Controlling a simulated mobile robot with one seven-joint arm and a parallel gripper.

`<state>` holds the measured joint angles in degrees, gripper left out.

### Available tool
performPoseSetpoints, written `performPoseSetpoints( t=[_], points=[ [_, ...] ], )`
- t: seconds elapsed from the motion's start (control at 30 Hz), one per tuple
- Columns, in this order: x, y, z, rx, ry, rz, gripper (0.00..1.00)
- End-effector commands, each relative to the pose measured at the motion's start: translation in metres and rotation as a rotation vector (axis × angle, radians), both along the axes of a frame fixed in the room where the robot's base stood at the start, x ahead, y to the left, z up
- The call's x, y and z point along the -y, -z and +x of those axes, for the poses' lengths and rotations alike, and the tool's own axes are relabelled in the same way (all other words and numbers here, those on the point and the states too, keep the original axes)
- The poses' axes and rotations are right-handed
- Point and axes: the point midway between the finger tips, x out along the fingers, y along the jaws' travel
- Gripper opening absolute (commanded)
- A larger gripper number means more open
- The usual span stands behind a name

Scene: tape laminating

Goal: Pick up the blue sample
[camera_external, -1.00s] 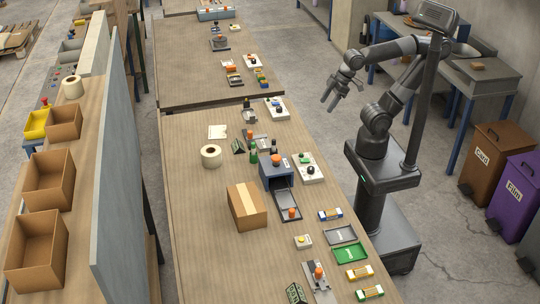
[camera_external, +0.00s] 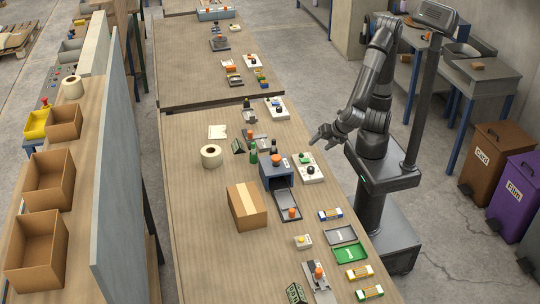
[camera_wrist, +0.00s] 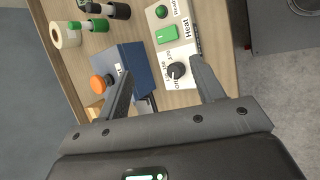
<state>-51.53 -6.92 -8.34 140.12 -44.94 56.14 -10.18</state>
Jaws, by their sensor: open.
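The blue sample (camera_external: 330,214) is a small flat strip with blue edges. It lies on the right part of the near table in the external view, beyond the grey tray. My gripper (camera_external: 318,142) is above the table's right edge, near the heat control box and well behind the sample. In the wrist view my gripper (camera_wrist: 158,78) has its two fingers wide apart with nothing held between them. The blue sample is not visible in the wrist view.
The heat control box (camera_external: 308,168) lies below my gripper; its dial (camera_wrist: 177,71) shows between the fingers. The blue laminator (camera_external: 276,170) stands beside it. A grey tray (camera_external: 341,234), green tray (camera_external: 350,253), yellow sample (camera_external: 360,271) and green sample (camera_external: 370,292) lie nearer.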

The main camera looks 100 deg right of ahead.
Motion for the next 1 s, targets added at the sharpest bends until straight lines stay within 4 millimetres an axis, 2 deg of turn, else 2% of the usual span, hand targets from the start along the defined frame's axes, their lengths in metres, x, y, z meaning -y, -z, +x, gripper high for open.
performPoseSetpoints(
  t=[0.03, 0.2, 0.37, 0.6, 0.7, 0.8, 0.9, 1.0],
  points=[
    [-0.015, 0.008, 0.0, -0.006, -0.088, -0.062, 0.62],
    [-0.062, 0.026, 0.001, 0.003, -0.368, -0.255, 0.62],
    [-0.112, 0.043, -0.008, 0.034, -0.634, -0.439, 0.62],
    [-0.19, 0.071, -0.039, 0.12, -1.029, -0.709, 0.62],
    [-0.216, 0.08, -0.056, 0.162, -1.157, -0.8, 0.62],
    [-0.234, 0.087, -0.069, 0.196, -1.249, -0.865, 0.62],
    [-0.244, 0.091, -0.077, 0.217, -1.302, -0.902, 0.62],
    [-0.248, 0.095, -0.075, 0.224, -1.32, -0.917, 0.62]
  ],
)
